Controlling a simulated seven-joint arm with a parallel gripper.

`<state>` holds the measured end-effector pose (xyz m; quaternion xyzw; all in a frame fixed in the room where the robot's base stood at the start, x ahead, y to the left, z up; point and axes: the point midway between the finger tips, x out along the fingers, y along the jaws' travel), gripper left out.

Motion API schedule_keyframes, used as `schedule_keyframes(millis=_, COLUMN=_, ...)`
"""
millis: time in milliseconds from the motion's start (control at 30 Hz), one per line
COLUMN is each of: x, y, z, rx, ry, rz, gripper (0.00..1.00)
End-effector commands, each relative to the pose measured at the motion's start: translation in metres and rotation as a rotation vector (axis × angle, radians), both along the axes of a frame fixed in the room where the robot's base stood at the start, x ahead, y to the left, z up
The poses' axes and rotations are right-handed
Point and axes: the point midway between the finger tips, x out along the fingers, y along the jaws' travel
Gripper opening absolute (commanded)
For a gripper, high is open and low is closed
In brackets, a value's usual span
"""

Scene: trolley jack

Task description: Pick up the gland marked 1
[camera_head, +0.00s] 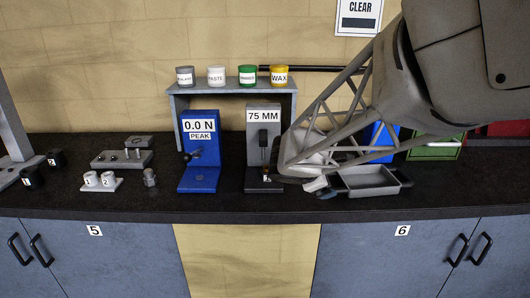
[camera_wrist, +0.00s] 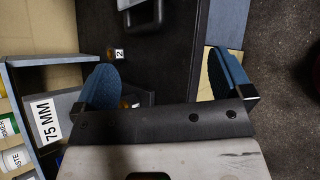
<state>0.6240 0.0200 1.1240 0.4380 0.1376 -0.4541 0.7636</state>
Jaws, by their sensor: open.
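My gripper (camera_wrist: 165,78) is open in the wrist view, its two blue fingers wide apart with nothing held between them. A small brass-coloured part with a white tag (camera_wrist: 126,104) shows just beside the left finger; its mark is too small to read. In the head view a similar tagged part (camera_head: 266,178) is at the foot of the grey 75 MM stand (camera_head: 263,120). A tag marked 2 (camera_wrist: 119,54) lies further up in the wrist view, beside another small brownish part. I cannot make out a gland marked 1 for certain.
A blue force gauge stand (camera_head: 199,150) is left of the grey stand. A grey tray (camera_head: 368,182) lies to the right, close to my arm. White cups (camera_head: 100,180) stand on a plate at left. A shelf (camera_head: 232,88) with several jars is behind.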

Motion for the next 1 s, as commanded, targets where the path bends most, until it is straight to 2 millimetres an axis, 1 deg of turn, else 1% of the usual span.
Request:
schedule_keyframes(millis=33, x=0.016, y=0.011, z=-0.007, rx=-0.053, ry=0.017, rz=0.064, gripper=0.98)
schedule_keyframes(millis=200, x=0.065, y=0.048, z=-0.023, rx=-0.24, ry=0.062, rz=0.29, gripper=0.98)
schedule_keyframes(millis=367, x=0.107, y=0.091, z=-0.043, rx=-0.419, ry=0.101, rz=0.501, gripper=0.98)
schedule_keyframes(millis=400, x=0.116, y=0.102, z=-0.05, rx=-0.461, ry=0.11, rz=0.551, gripper=0.98)
schedule_keyframes(millis=500, x=0.135, y=0.126, z=-0.063, rx=-0.556, ry=0.128, rz=0.66, gripper=0.98)
schedule_keyframes(millis=600, x=0.147, y=0.146, z=-0.074, rx=-0.628, ry=0.139, rz=0.743, gripper=0.98)
schedule_keyframes(millis=700, x=0.155, y=0.159, z=-0.081, rx=-0.676, ry=0.147, rz=0.797, gripper=0.98)
schedule_keyframes(millis=833, x=0.159, y=0.166, z=-0.084, rx=-0.701, ry=0.15, rz=0.825, gripper=0.98)
schedule_keyframes(millis=1000, x=0.159, y=0.166, z=-0.084, rx=-0.704, ry=0.15, rz=0.828, gripper=0.98)
